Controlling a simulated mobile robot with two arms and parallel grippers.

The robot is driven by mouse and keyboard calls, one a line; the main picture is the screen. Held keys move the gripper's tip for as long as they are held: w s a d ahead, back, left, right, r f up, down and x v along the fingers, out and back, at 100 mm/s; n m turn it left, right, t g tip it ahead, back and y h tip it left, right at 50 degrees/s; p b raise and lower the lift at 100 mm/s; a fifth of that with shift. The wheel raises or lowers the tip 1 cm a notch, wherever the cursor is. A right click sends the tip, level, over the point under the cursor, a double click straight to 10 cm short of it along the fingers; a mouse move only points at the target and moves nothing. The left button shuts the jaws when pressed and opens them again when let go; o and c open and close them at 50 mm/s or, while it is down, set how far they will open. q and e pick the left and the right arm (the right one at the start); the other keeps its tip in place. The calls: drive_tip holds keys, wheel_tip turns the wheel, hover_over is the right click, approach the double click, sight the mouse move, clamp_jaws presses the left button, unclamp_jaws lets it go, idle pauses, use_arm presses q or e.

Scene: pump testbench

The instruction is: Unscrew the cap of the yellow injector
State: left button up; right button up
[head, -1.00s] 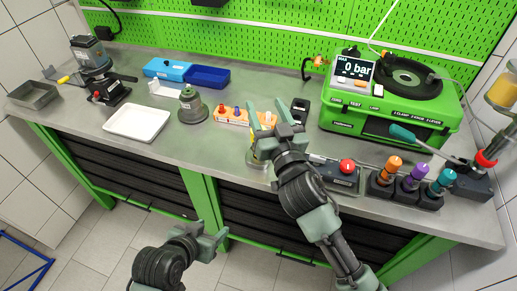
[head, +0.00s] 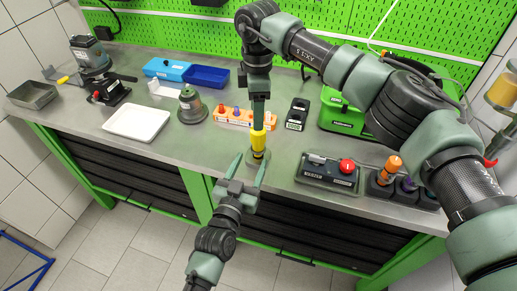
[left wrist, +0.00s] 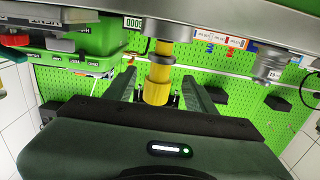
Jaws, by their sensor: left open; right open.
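The yellow injector (head: 258,141) stands upright near the bench's front edge. My right gripper (head: 258,122) points down from above at its top. Its fingers are seen edge-on, so I cannot tell whether they touch the yellow part. My left gripper (head: 249,161) is open and reaches in from the front, its fingertips close to the injector's lower part. In the left wrist view the injector (left wrist: 158,82) appears between the two open fingers, with no clear contact. The lower end of the injector is partly hidden in the head view.
A dark tray with a red knob (head: 346,166) and an orange-topped injector (head: 390,168) stand to the right. An orange rack (head: 230,116) is behind left, a white tray (head: 137,122) farther left.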

sight(256, 149)
use_arm(q)
drive_tip(key=shift+x, duration=3.9)
drive_tip(key=shift+a, duration=0.1)
clamp_jaws()
